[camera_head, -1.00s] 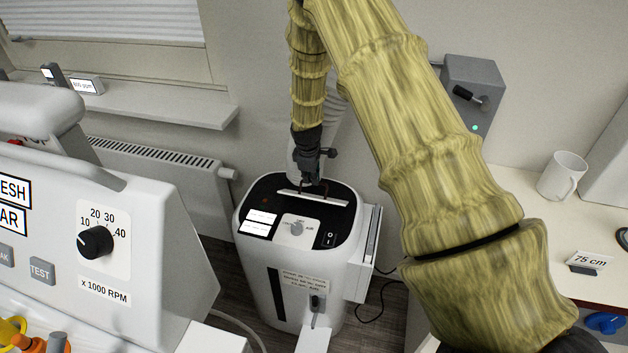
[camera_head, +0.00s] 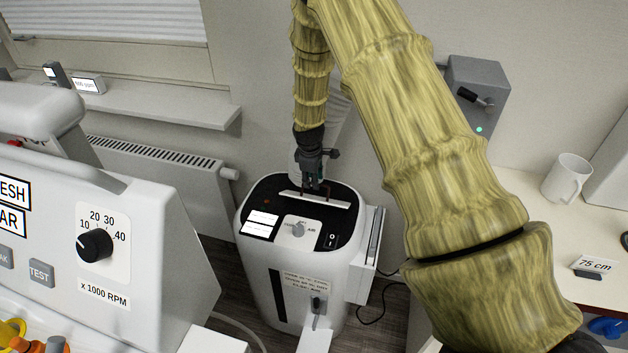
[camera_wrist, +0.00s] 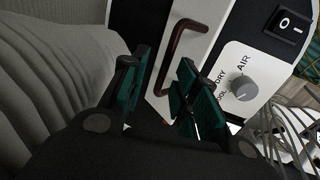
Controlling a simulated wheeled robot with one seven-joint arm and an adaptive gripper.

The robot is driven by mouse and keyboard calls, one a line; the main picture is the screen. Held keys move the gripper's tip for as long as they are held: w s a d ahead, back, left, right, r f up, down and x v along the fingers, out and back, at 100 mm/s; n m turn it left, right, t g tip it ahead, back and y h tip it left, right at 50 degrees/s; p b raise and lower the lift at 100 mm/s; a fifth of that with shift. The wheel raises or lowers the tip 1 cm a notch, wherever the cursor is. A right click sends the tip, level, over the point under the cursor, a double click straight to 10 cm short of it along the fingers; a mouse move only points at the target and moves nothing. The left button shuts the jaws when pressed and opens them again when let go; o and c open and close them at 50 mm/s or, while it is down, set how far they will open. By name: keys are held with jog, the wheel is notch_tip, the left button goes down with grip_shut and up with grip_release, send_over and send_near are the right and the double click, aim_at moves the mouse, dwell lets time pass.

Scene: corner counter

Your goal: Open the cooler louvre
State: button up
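The cooler (camera_head: 258,282) is a white rounded unit on the floor with a black top. Its louvre (camera_head: 338,203) is a narrow white flap set in that top; in the wrist view the louvre (camera_wrist: 206,12) appears as a pale panel bearing a dark red bar handle (camera_wrist: 180,45). My gripper (camera_head: 314,186) points down over the louvre. In the wrist view my gripper (camera_wrist: 164,62) is open, its teal-padded fingers apart on either side of the handle's near part. I cannot tell whether the fingers touch it. The louvre looks shut.
Beside the louvre are a grey dial (camera_wrist: 244,89) and a black rocker switch (camera_wrist: 287,24). A radiator (camera_head: 160,170) stands behind left, a white machine (camera_head: 150,235) at left, and a counter with a mug (camera_head: 566,178) at right. Loose cable lies on the floor.

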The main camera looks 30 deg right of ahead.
aim_at(313, 198)
notch_tip(313, 198, up, 11)
jog(key=s+a, duration=0.1)
jog(key=shift+s+f, duration=0.15)
jog(key=shift+s, duration=0.15)
jog(key=shift+c, duration=0.3)
